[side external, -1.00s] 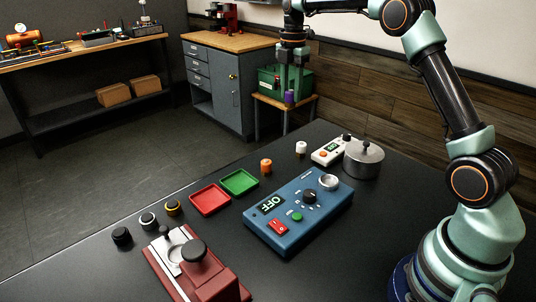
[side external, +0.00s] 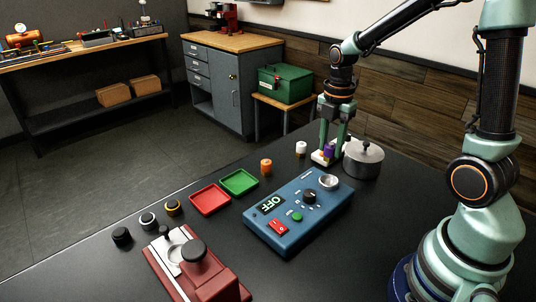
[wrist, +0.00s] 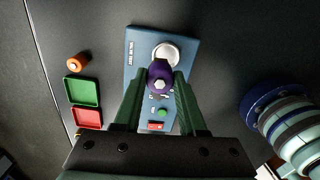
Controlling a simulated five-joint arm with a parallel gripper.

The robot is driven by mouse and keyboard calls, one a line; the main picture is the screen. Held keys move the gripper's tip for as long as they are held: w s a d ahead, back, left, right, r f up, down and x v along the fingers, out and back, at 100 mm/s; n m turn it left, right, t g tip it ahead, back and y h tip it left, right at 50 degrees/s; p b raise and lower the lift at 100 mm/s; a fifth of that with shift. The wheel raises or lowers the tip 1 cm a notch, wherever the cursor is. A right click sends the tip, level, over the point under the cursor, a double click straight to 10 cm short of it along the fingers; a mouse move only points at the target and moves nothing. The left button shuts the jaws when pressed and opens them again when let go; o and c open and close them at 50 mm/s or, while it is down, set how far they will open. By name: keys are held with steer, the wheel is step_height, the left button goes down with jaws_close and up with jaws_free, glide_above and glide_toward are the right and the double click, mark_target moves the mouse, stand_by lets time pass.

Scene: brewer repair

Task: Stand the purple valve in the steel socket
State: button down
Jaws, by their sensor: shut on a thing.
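The purple valve (side external: 328,151) is held between the fingertips of my gripper (side external: 331,148), which is shut on it. In the wrist view the valve (wrist: 160,75) sits between the two green fingers, with a pale hexagonal face toward the camera. The steel socket (side external: 328,181) is a round metal ring on the far end of the blue brewer box (side external: 290,222). It looks empty. In the wrist view the socket (wrist: 167,50) shows just beyond the valve, its near edge partly covered by it. The valve is apart from the socket, in the air.
A steel pot with a lid (side external: 363,159) stands close right of my gripper. A white device (side external: 322,158) is partly hidden behind the fingers. White (side external: 301,148) and orange (side external: 266,166) valves stand to the left. Red (side external: 210,199) and green (side external: 240,182) trays lie beside the box.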

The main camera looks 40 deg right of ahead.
steer(key=shift+s+a+f, duration=0.1)
steer(key=shift+s+f, duration=0.2)
steer(key=shift+s, duration=0.25)
steer(key=shift+s+f, duration=0.1)
steer(key=shift+f, duration=2.05)
steer(key=shift+f, duration=0.45)
steer(key=shift+f, duration=0.25)
steer(key=shift+f, duration=0.45)
stand_by(0.6)
steer(key=shift+c, duration=2)
jaws_free()
steer(key=shift+o, duration=0.3)
